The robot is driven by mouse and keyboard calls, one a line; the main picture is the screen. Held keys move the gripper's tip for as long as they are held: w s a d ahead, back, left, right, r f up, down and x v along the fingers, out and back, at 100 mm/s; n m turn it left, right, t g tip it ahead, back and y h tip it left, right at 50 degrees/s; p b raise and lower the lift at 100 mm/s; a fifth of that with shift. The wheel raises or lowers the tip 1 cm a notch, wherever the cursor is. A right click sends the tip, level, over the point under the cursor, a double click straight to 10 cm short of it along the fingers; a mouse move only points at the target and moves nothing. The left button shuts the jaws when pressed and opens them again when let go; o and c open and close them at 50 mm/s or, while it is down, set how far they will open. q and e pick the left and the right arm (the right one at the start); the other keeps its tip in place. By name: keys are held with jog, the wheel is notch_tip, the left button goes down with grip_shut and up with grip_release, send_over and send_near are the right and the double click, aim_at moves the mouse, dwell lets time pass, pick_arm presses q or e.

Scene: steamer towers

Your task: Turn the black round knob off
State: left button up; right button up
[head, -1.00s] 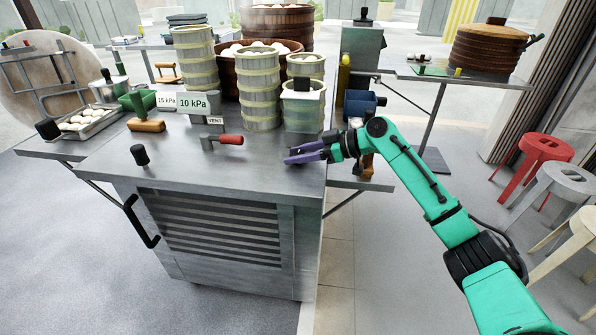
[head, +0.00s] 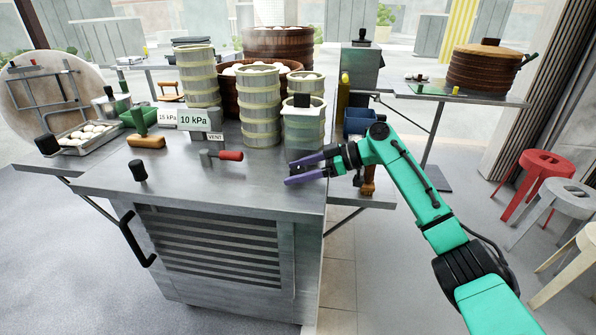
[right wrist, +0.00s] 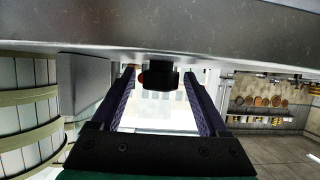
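The black round knob (head: 138,170) stands upright on the near left part of the metal cart top (head: 200,185). My right gripper (head: 288,173) is open and empty over the right part of the cart top, well to the right of the knob, its purple fingers pointing left. In the right wrist view a dark, blocky black shape (right wrist: 160,75) shows between the spread fingers against the metal surface; it looks like the knob, but I cannot be sure. My left gripper is not in view.
A red-handled valve (head: 230,155) lies between gripper and knob, slightly farther back. Bamboo steamer towers (head: 260,105) stand behind it. Pressure signs (head: 194,119) and a wooden-based green-handled tool (head: 147,140) are at the back left. The cart's front area is clear.

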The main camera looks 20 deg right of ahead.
jog(key=v, duration=1.4)
jog(key=shift+d+b, duration=0.25)
jog(key=shift+b, duration=0.2)
jog(key=shift+s, duration=0.15)
